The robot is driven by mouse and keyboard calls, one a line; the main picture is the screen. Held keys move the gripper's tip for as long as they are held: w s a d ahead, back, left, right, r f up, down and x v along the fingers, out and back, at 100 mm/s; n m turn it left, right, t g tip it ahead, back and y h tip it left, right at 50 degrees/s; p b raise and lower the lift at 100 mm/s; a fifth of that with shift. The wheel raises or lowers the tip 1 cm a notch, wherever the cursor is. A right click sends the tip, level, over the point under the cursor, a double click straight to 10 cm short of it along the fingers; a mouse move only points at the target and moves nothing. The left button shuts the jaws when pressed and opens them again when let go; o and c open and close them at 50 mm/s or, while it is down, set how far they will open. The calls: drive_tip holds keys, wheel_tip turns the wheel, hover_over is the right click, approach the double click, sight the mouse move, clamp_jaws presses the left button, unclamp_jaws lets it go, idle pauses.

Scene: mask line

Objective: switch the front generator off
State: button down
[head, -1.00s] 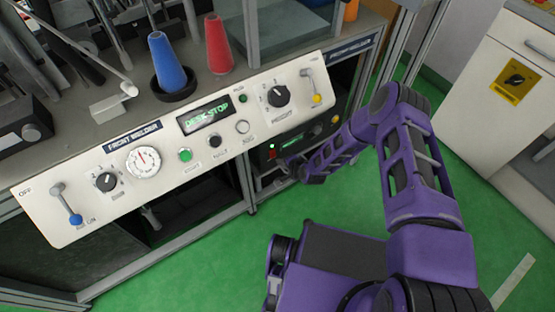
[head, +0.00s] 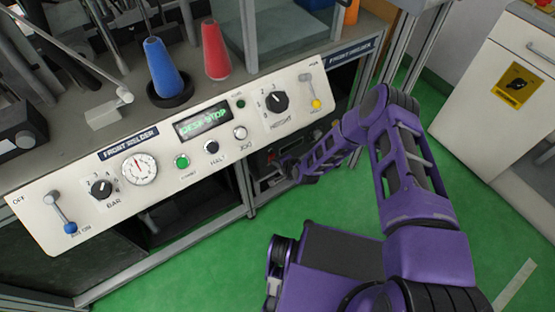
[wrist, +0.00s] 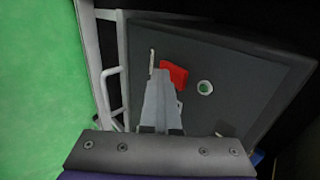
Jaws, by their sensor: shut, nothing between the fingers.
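The generator is a dark box (head: 288,152) in the open bay under the bench, partly hidden by my arm and the panel. My gripper (wrist: 159,72) is shut and empty. Its fingertips are in front of the face, just left of the red switch and overlapping its edge in the picture. I cannot tell whether they touch it. The switch's position cannot be read.
A white FRONT WELDER panel (head: 75,180) with knobs, buttons and levers overhangs the bay. A pale handle (wrist: 108,92) stands left of the generator face. A bench post (head: 243,185) stands left of the bay. Green floor (head: 210,255) is clear in front.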

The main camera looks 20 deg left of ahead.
drive_tip(key=shift+a+r, duration=0.1)
drive_tip(key=shift+r, duration=0.1)
drive_tip(key=shift+r+p, duration=0.4)
drive_tip(key=shift+r, duration=0.4)
drive_tip(key=shift+f, duration=0.1)
